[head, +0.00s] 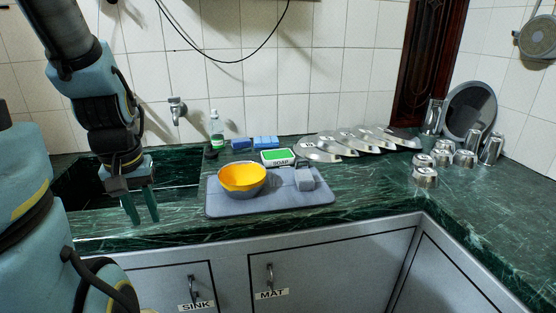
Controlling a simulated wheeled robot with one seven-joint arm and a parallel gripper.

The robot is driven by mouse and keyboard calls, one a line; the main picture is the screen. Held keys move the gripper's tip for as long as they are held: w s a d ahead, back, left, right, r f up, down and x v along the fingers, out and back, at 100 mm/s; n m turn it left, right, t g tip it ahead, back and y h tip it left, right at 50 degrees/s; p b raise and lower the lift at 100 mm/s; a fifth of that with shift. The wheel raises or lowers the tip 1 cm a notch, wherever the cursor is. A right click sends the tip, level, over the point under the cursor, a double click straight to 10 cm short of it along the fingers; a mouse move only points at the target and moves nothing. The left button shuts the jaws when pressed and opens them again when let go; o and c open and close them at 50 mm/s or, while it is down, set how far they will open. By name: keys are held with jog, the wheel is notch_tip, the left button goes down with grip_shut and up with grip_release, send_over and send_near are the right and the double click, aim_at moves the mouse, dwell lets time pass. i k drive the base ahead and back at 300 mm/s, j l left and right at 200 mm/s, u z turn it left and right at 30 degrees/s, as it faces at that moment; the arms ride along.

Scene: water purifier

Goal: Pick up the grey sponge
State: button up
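The grey sponge (304,179) is a small block on the right half of the grey-blue mat (290,203). It lies to the right of a yellow bowl (242,181), apart from it. My gripper (145,218) is at the left, pointing down in front of the sink. Its two green fingers are apart with nothing between them. It is well to the left of the mat and the sponge.
A green-and-white soap box (278,157) stands at the mat's back edge. Behind are blue blocks (265,141) and a bottle (216,129). Metal plates (318,152) and several steel cups (425,176) stand to the right. The sink (85,185) opens at left.

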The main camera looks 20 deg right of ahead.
aim_at(305, 180)
jog(key=l+u, duration=0.25)
jog(key=l, duration=0.45)
jog(key=l+u, duration=0.25)
jog(key=l, duration=0.45)
jog(key=k, duration=0.1)
